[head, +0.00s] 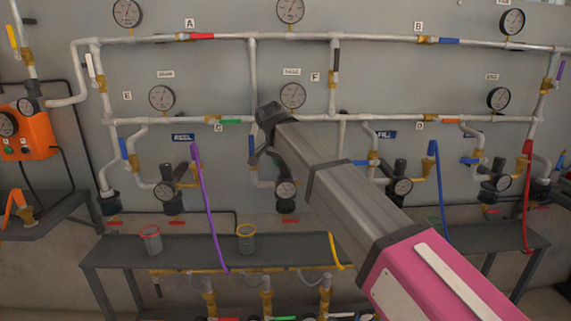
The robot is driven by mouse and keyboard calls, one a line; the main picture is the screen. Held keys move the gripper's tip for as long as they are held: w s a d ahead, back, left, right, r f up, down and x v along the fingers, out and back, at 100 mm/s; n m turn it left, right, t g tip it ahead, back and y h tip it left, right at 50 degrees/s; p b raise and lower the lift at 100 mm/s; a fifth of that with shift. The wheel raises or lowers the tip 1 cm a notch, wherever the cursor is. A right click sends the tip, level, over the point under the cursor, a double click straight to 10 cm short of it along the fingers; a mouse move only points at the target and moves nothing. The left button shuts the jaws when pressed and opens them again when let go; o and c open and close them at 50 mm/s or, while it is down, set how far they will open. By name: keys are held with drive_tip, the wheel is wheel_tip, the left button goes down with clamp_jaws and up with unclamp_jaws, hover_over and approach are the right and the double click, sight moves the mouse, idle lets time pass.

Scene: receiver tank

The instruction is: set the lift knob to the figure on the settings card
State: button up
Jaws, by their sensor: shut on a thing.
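My arm reaches in from the lower right, and my dark gripper (284,171) points down at the top of the middle regulator, shut on its knob. The knob itself is hidden by the gripper. The regulator's small round gauge (286,189) shows below the gripper; its reading is too small to make out. No sign naming this regulator shows, so I cannot confirm from the view that it is the lift one. I cannot make out a settings card.
Similar regulators stand left under a REEL sign (183,138) and right near a FILL sign (386,134). Pipes with coloured valve levers cross the wall. A purple hose (205,205) hangs to the left.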

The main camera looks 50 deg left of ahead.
idle(0.4)
drive_tip(key=o, duration=0.9)
drive_tip(key=v, duration=1)
drive_tip(key=shift+r, duration=0.4)
drive_tip(key=shift+s, duration=0.1)
